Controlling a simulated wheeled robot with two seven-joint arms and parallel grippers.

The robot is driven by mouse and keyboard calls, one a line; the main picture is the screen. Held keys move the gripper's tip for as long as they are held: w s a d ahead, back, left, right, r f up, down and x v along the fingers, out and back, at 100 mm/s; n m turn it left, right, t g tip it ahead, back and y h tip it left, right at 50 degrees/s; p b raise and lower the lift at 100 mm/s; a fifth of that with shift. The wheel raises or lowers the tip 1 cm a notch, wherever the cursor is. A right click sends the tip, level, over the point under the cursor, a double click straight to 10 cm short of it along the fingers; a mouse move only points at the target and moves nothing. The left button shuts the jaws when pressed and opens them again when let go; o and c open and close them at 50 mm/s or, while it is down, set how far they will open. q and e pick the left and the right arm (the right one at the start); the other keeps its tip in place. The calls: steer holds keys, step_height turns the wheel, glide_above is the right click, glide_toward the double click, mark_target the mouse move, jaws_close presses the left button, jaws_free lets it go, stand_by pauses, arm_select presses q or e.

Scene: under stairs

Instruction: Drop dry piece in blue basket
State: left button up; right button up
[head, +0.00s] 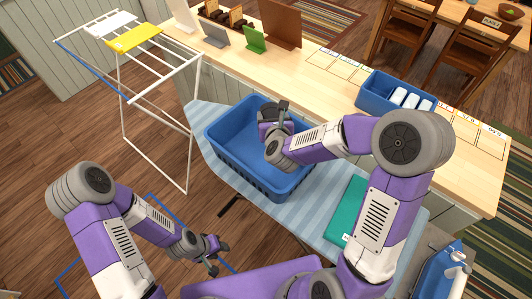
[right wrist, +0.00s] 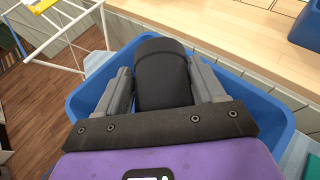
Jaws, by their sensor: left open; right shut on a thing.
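The blue basket (head: 228,158) stands on a striped light-blue board, and its visible inside looks empty. My right gripper (head: 281,112) is over the basket's far right part. It is shut on a dark, rounded piece (right wrist: 163,72), which shows between its fingers in the right wrist view, with the basket (right wrist: 262,97) around and below. I cannot tell whether the piece touches the basket. A white piece (head: 110,22) and a yellow piece (head: 134,37) hang on the drying rack (head: 157,78). My left gripper (head: 219,257) is open and empty, low over the floor.
A wooden counter (head: 310,70) runs behind the board, with a blue bin (head: 372,92) holding white items. A teal folded item (head: 347,212) lies at the board's right.

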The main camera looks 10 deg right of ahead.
steer(key=shift+f+b, duration=0.6)
steer(key=shift+f, duration=0.95)
steer(key=shift+w, duration=0.1)
steer(key=o, duration=1.6)
steer(key=v, duration=0.7)
steer(key=shift+s+r+b, duration=0.15)
steer(key=shift+s+b, duration=0.15)
steer(key=shift+r, duration=0.1)
